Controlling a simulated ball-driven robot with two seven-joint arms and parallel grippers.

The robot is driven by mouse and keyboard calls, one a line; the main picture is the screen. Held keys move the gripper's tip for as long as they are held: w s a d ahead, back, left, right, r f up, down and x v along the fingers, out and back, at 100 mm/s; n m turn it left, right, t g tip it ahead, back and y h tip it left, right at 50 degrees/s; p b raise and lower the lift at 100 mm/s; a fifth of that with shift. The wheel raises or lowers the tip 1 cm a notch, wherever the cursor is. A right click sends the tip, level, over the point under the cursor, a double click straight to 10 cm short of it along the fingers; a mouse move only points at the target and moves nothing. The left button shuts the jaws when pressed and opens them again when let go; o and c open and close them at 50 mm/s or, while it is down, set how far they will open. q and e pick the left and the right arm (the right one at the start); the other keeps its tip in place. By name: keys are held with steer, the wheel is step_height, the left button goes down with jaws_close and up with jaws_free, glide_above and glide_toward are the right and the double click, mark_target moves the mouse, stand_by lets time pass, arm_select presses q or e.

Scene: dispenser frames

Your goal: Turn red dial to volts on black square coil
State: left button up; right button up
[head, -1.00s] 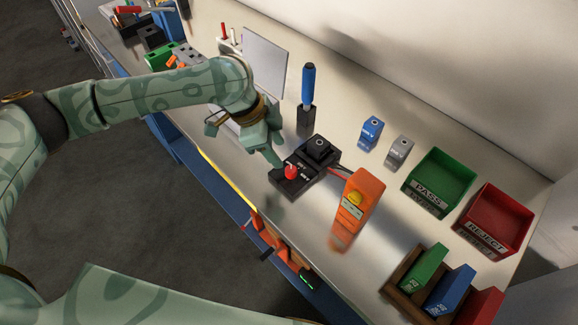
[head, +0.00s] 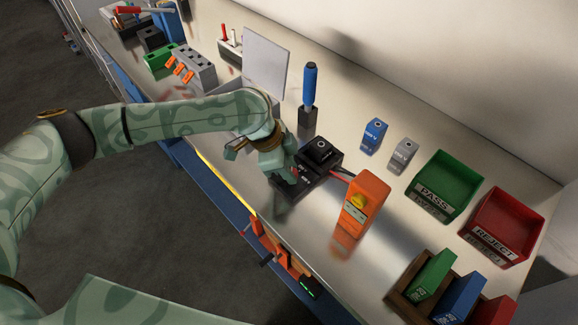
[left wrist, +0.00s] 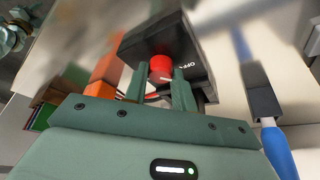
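The red dial (left wrist: 161,66) sits on a black unit (left wrist: 135,46) with white "OFF" lettering beside it. In the head view my gripper mostly hides the dial. The black square coil (head: 323,153) stands on the back part of the same unit, with a round fitting on top. My left gripper (head: 292,178) points down over the dial end. In the left wrist view its two fingers (left wrist: 162,82) are on either side of the dial, which fills the gap between them. Whether they press on it cannot be told. My right gripper is out of view.
A blue-handled tool (head: 309,90) stands upright behind. Blue (head: 374,135) and grey (head: 403,155) blocks and the green PASS bin (head: 446,184) are farther right.

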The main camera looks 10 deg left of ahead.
arm_select(q)
steer(key=shift+r+m+p, duration=0.1)
steer(key=shift+m+p, duration=0.4)
steer(key=shift+m, duration=0.1)
steer(key=shift+w+m+g+p, duration=0.15)
steer(key=shift+m+g+p, duration=0.4)
steer(key=shift+m, duration=0.55)
steer(key=m+g, duration=0.1)
steer(key=m, duration=0.2)
steer(key=shift+g, duration=0.25)
steer(key=shift+w+m+g, duration=0.1)
steer(key=shift+m+g, duration=0.2)
steer(key=shift+m, duration=0.8)
steer(key=shift+y, duration=0.3)
steer(key=o, duration=1)
